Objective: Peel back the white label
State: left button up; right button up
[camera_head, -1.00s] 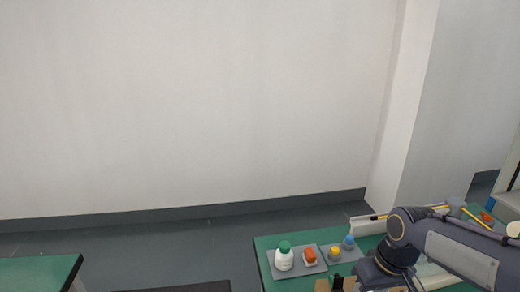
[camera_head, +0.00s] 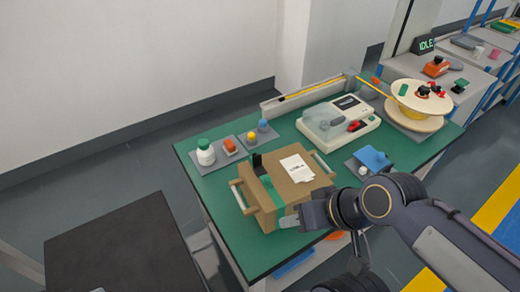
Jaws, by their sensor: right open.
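The white label (camera_head: 297,167) lies flat on the top of a brown box (camera_head: 309,187), with dark print on it. My left gripper is not in view.
A white bottle (camera_head: 205,153) and small coloured parts stand on grey trays at the table's left. A pale machine (camera_head: 338,121) and a cable spool (camera_head: 418,101) stand behind. A dark table (camera_head: 125,245) is at lower left. Some green tabletop (camera_head: 213,179) is clear.

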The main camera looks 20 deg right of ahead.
aim_at(296, 167)
jog(key=z, duration=1.25)
jog(key=l+u, duration=0.2)
jog(key=u, duration=0.25)
jog(key=k+l+u, duration=0.1)
jog(key=u, duration=0.35)
jog(key=k+l+u, duration=0.1)
jog(key=l+u, duration=0.2)
jog(key=u, duration=0.15)
